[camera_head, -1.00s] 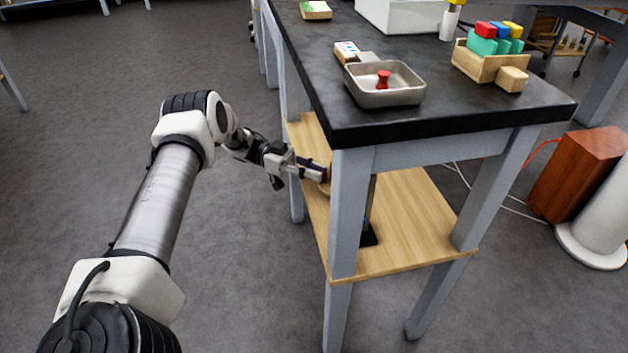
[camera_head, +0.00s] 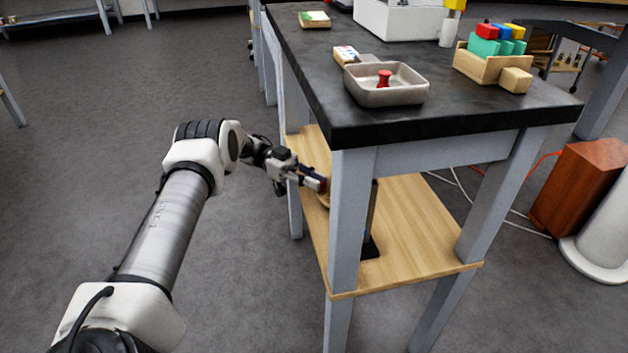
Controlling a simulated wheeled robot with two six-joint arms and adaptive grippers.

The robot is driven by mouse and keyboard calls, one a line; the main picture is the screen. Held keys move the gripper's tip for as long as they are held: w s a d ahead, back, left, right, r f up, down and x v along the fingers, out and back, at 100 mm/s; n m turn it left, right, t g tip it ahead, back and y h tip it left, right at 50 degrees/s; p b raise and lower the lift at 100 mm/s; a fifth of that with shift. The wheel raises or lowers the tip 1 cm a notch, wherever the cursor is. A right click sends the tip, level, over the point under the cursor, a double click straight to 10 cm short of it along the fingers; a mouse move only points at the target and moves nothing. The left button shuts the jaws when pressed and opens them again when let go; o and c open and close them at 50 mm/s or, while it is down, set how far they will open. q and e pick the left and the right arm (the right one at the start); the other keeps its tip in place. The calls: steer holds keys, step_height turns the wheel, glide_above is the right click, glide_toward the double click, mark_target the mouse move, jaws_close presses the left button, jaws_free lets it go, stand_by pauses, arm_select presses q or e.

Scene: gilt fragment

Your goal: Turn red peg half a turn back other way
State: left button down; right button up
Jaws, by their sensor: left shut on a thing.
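A small red peg (camera_head: 384,78) stands upright in a shallow metal tray (camera_head: 402,97) on the black tabletop. My left gripper (camera_head: 320,184) is well below the tabletop, at the left side of the table's wooden lower shelf, beside the near table leg. It is shut on a small dark reddish thing (camera_head: 323,185) at its fingertips, too small and partly hidden to identify. The gripper is apart from the red peg. My right gripper is not in view.
The black tabletop (camera_head: 450,119) and near grey leg (camera_head: 350,225) stand close to my left gripper. A wooden holder (camera_head: 482,67) with coloured blocks, a small wood block (camera_head: 516,80) and a white box (camera_head: 395,18) are on top. Floor left of the table is clear.

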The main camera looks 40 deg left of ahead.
arm_select(q)
steer(key=c, duration=1.5)
jaws_free()
steer(key=shift+o, duration=0.2)
step_height(320, 180, up, 10)
